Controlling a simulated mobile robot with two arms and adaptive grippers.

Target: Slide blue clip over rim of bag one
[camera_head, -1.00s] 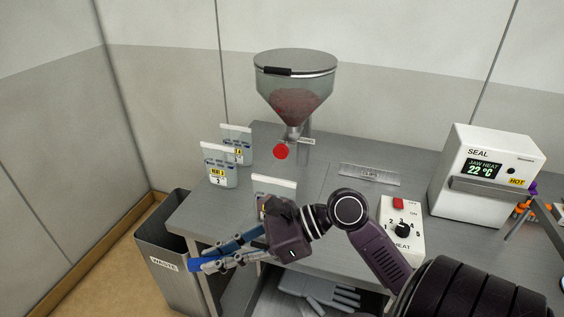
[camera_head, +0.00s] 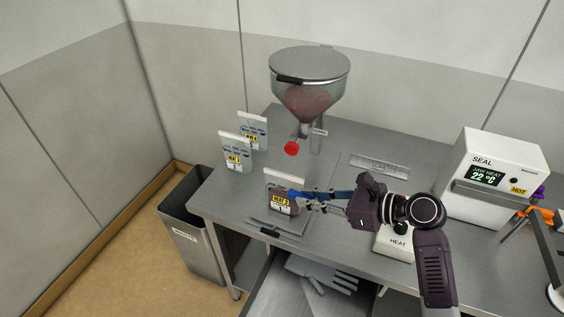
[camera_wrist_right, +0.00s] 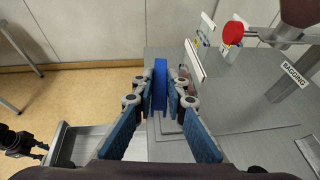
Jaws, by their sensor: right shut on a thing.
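My right gripper (camera_head: 294,196) reaches left over the front of the bench, shut on the blue clip (camera_wrist_right: 160,84). The nearest bag (camera_head: 271,178) stands upright at the bench front, with brown contents and a yellow HEAT 2 label. I take it for bag one; its small number is unclear. The clip is at the bag's right side in the head view; I cannot tell whether they touch. My left gripper (camera_wrist_right: 42,151) is small and dark in the wrist view, its jaws unclear.
Two more labelled bags (camera_head: 237,144) stand behind at the left. The hopper (camera_head: 309,85) with a red knob (camera_head: 291,148) rises behind. An open drawer (camera_head: 268,285) and waste bin (camera_head: 187,237) are below.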

